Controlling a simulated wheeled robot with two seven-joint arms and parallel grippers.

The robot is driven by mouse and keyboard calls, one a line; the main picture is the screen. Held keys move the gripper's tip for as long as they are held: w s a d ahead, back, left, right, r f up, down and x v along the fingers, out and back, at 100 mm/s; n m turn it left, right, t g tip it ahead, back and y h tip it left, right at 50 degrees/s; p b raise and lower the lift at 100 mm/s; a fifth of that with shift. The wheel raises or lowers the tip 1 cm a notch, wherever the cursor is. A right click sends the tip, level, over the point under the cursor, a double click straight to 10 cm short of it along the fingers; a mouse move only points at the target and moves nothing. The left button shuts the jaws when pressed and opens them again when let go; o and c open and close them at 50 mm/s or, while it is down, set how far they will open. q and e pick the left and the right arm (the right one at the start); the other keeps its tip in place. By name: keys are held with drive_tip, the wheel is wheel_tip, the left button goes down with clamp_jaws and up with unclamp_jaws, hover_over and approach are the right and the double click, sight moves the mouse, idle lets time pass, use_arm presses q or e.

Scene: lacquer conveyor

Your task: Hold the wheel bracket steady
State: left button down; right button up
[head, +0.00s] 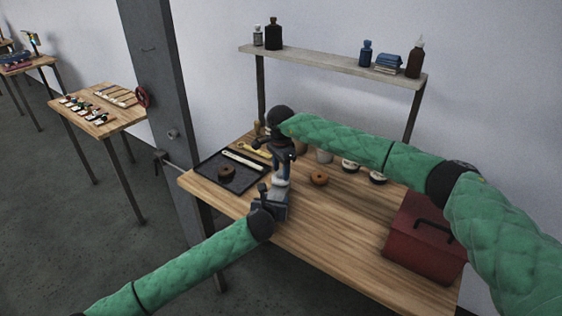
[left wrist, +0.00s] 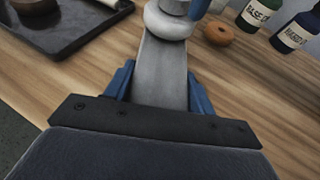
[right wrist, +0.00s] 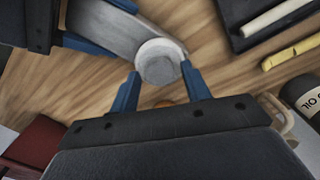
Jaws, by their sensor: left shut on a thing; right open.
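The wheel bracket is a flat grey metal arm (left wrist: 160,75) with a pale round wheel (left wrist: 166,24) at its far end. My left gripper (left wrist: 160,92) is shut on the arm, its blue fingers on either side. In the head view my left gripper (head: 265,202) is low at the bench's front edge, and the pale wheel (head: 281,182) shows just above it. My right gripper (head: 279,152) is above the wheel. In the right wrist view it is open (right wrist: 160,80), its fingertips on either side of the wheel's grey round end (right wrist: 158,68); contact is unclear.
A black tray (head: 208,163) with a dark roll (head: 226,173) lies left on the bench. An orange-brown ring (head: 319,178) and several jars stand to the right. A red toolbox (head: 425,240) fills the right end. The front middle of the bench is clear.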

drive_tip(key=shift+f, duration=0.15)
drive_tip(key=shift+c, duration=0.5)
drive_tip(key=c, duration=0.9)
drive_tip(key=m, duration=2.2)
drive_tip(key=o, duration=1.1)
